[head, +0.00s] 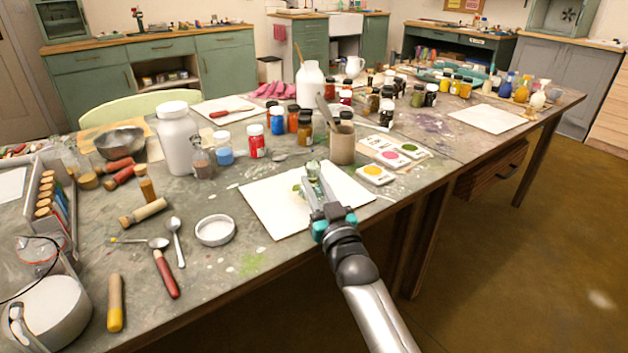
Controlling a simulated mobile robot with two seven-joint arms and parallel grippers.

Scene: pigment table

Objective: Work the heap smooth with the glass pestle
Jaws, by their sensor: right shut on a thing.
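The glass pestle (313,170) is a small clear, greenish piece held at the tip of my right gripper (317,188). My right gripper is shut on it, over a white slab (262,205) near the table's front edge. A small trace of green (297,189) shows on the slab just left of the pestle; the rest of the heap is hidden by the pestle and fingers or too small to make out. I cannot tell whether the pestle touches the slab. My left gripper is not in view.
A brown pot with tools (342,146) stands close behind the slab, and color sample cards (376,174) lie to its right. A white lid (215,230), spoons (177,240) and wooden-handled tools lie to the left. Several pigment jars (256,141) stand behind.

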